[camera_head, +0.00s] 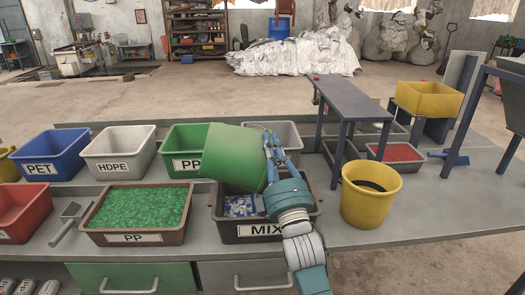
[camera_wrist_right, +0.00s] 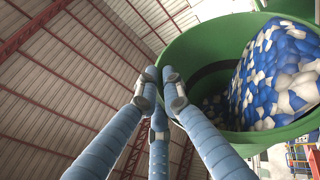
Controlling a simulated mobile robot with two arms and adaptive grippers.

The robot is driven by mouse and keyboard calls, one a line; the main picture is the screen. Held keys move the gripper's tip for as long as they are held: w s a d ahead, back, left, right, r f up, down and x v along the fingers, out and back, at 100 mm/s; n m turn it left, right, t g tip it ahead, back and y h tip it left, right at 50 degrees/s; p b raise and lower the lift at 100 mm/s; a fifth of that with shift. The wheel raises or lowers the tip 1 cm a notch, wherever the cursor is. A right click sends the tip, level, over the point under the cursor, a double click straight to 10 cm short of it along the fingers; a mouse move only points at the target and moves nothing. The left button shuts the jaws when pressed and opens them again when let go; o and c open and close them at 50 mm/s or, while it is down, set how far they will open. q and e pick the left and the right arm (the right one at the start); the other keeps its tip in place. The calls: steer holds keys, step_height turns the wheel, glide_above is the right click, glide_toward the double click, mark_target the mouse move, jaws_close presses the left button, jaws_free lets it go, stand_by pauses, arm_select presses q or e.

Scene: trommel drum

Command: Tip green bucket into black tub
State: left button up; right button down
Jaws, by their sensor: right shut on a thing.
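The green bucket (camera_head: 232,155) is tilted on its side above the black tub (camera_head: 226,232), which is labelled MIX. My right gripper (camera_head: 270,143) is shut on the bucket's rim at its right side. In the right wrist view the gripper's fingers (camera_wrist_right: 160,88) meet at the green bucket's rim (camera_wrist_right: 190,50). Blue and white flakes (camera_wrist_right: 280,75) are heaped inside the bucket in that view. Blue and white flakes (camera_head: 240,206) also lie in the black tub, partly hidden by the bucket and my arm. My left gripper is not in view.
A brown tray of green flakes (camera_head: 140,208) stands left of the tub, with a scoop (camera_head: 68,222) beside it. A yellow bucket (camera_head: 368,203) stands to the right.

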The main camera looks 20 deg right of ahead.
steer(key=shift+d+m, duration=0.25)
steer(key=shift+m, duration=0.05)
steer(key=shift+d, duration=0.1)
steer(key=d, duration=0.1)
steer(key=s+d, duration=0.1)
steer(key=shift+d+p, duration=0.35)
steer(key=shift+p, duration=0.05)
steer(key=shift+a, duration=0.1)
stand_by(1.1)
